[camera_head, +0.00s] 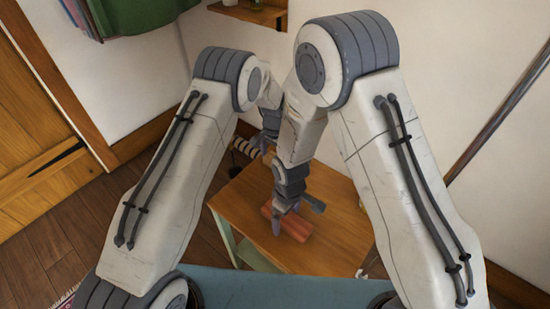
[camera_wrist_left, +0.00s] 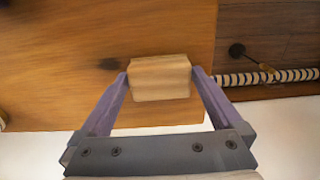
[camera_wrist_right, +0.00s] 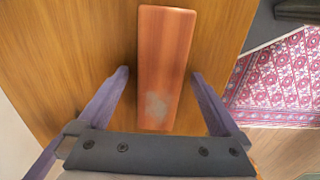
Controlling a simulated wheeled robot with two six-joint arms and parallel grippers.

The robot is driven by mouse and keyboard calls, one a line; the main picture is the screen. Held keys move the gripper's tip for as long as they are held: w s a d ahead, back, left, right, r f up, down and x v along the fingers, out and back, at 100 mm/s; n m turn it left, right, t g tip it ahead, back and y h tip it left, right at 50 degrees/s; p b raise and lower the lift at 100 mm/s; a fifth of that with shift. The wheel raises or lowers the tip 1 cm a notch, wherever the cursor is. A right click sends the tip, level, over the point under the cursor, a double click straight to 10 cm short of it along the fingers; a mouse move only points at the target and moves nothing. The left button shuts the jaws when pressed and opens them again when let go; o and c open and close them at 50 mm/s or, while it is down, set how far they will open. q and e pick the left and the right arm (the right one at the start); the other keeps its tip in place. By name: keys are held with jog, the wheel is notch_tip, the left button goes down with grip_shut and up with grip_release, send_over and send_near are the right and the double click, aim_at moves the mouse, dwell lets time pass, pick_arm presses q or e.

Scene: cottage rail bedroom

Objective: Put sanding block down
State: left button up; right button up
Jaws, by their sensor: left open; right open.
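A light wooden block (camera_wrist_left: 160,78) lies on the wooden table (camera_wrist_left: 60,70) in the left wrist view, between the fingertips of my left gripper (camera_wrist_left: 160,88). That gripper is open; I cannot tell whether the fingers touch the block. A reddish-brown oblong block (camera_wrist_right: 166,65) with a grey worn patch lies on the tabletop (camera_wrist_right: 80,40) in the right wrist view. My right gripper (camera_wrist_right: 160,80) is open, one finger on each side of its near half, with gaps. The reddish block also shows in the head view (camera_head: 292,225), under my right gripper (camera_head: 296,215). Neither block is visibly marked as the sanding block.
A striped cylindrical thing (camera_wrist_left: 265,77) lies beyond the table edge. A pink patterned rug (camera_wrist_right: 285,80) is on the floor. Walls stand close behind the table. A wooden door (camera_head: 40,130) is at left and a small shelf (camera_head: 250,13) above. The table's right part is clear.

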pick_arm(q)
notch_tip(320, 180, up, 12)
jog(key=shift+r, duration=0.15)
dwell(0.3)
notch_tip(320, 180, down, 12)
jog(key=shift+f, duration=0.2)
jog(key=c, duration=1.1)
notch_tip(320, 180, up, 10)
jog(key=shift+r, duration=0.1)
dwell(0.5)
